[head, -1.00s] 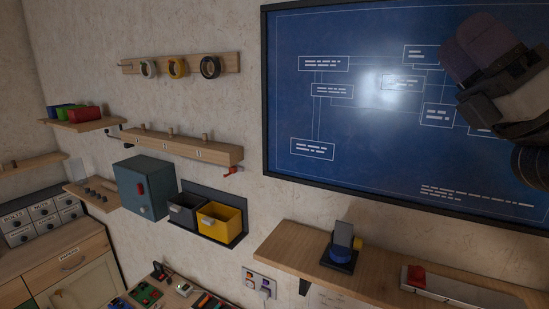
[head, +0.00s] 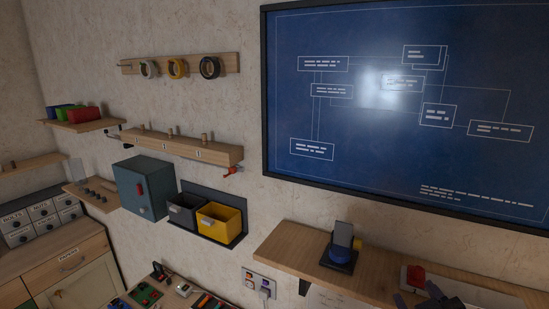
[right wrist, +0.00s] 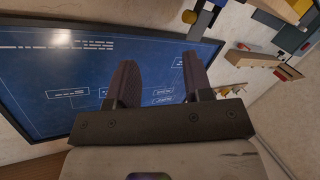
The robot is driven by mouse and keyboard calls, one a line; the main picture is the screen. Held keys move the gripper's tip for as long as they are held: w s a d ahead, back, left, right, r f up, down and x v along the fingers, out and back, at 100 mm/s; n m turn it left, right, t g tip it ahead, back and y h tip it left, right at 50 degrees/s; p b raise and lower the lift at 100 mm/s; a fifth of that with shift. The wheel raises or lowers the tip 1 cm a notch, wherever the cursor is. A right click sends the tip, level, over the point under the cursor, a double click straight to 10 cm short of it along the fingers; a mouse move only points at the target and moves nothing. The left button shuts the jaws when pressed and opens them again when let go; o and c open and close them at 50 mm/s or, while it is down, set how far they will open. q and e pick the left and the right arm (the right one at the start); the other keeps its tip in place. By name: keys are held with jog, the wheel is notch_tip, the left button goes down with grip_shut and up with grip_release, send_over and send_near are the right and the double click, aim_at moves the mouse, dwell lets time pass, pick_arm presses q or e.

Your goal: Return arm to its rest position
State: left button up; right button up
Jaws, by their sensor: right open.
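My right gripper (head: 422,300) shows only at the bottom right edge of the head view, in front of the right wooden shelf. Most of it lies below the frame. In the right wrist view its two dark fingers (right wrist: 159,84) stand apart with nothing between them, so it is open and empty. The blue board (right wrist: 60,75) lies beyond the fingers in that view. My left gripper is in neither view.
The framed blue board (head: 340,150) hangs on the wall. A yellow bin (head: 219,221) and a grey-green cabinet (head: 140,188) are further left.

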jog(key=s+f+m+g+y, duration=0.1)
jog(key=s+f+g, duration=0.45)
jog(key=f, duration=0.85)
jog(key=s+f+m+g, duration=0.1)
jog(key=s+f+g, duration=0.1)
jog(key=s+f, duration=0.85)
jog(key=s+a+f+g, duration=0.2)
jog(key=s+f+g, duration=0.3)
jog(key=s+f, duration=0.9)
notch_tip(320, 180, up, 14)
jog(key=w+p, duration=0.1)
jog(key=p, duration=1.4)
jog(key=shift+d+m+y, duration=0.15)
jog(key=shift+m+y, duration=0.15)
jog(key=shift+m, duration=0.1)
jog(key=shift+r, duration=0.1)
